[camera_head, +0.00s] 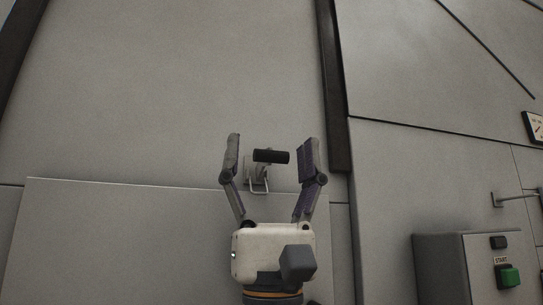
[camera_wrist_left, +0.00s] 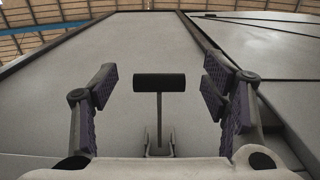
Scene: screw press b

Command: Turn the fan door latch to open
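The fan door latch (camera_head: 271,157) is a black horizontal handle on a thin metal stem, fixed by a bracket to a large grey panel (camera_head: 170,100). In the head view my left gripper (camera_head: 270,157) is open, with one finger on each side of the latch. In the left wrist view the latch (camera_wrist_left: 160,83) is ahead, centred between the open fingers (camera_wrist_left: 160,88), with a gap on both sides. No contact shows. My right gripper is in neither view.
A grey control box (camera_head: 440,262) with a green START button (camera_head: 507,277) stands at the lower right. A gauge (camera_head: 534,127) is at the right edge. A dark vertical strip (camera_head: 334,90) runs right of the latch. The panel around the latch is clear.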

